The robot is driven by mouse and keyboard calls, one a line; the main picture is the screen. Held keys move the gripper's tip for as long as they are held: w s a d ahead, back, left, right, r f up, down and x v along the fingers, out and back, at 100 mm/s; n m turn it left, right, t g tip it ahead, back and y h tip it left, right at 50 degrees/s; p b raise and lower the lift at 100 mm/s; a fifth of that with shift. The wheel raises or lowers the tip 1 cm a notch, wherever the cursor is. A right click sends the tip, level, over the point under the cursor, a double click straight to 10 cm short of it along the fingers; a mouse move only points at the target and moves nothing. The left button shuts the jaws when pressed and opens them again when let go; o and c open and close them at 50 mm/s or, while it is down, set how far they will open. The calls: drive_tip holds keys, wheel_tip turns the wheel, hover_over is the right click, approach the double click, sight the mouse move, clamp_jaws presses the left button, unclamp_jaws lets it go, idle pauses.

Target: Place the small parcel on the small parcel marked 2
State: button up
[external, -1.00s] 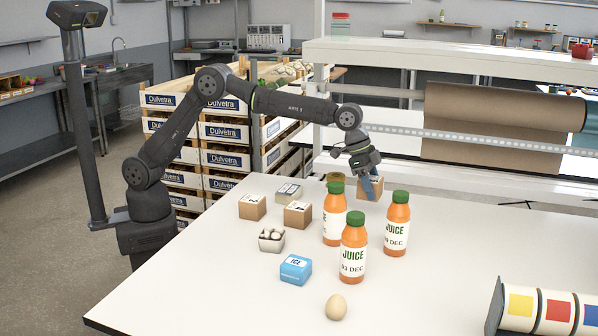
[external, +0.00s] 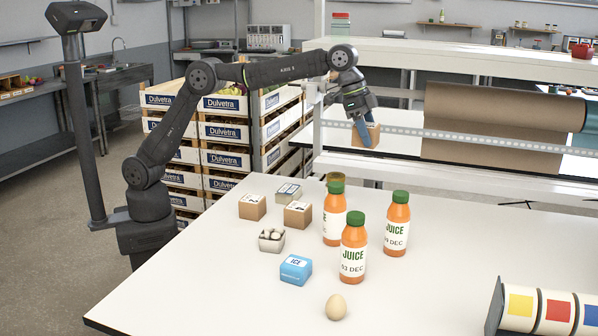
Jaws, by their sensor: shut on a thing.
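My gripper (external: 363,132) is shut on a small brown parcel (external: 372,137) and holds it in the air above the back of the table, behind the juice bottles. Two more small brown parcels stand on the table, one at the left (external: 252,207) and one to its right (external: 297,215). Both have white labels on top with dark marks, too small to read, so I cannot tell which is marked 2.
Shelving stands behind.

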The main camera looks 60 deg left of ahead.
drive_tip(key=s+a+r, duration=0.1)
drive_tip(key=s+a, duration=0.2)
drive_tip(key=s, duration=1.1)
drive_tip(key=s+a+r, duration=0.2)
drive_tip(key=s, duration=1.1)
drive_tip(key=s+a+f+n, duration=0.1)
drive_tip(key=s+a+f, duration=0.3)
drive_tip(key=s+a, duration=0.6)
hover_over(259, 200)
drive_tip(key=s+a, duration=0.1)
drive_tip(key=s, duration=0.1)
drive_tip(key=f, duration=1.1)
drive_tip(key=shift+w+f, duration=0.25)
drive_tip(key=shift+f, duration=0.1)
drive_tip(key=shift+w+f, duration=0.15)
drive_tip(key=shift+w, duration=0.05)
drive_tip(key=shift+f, duration=2)
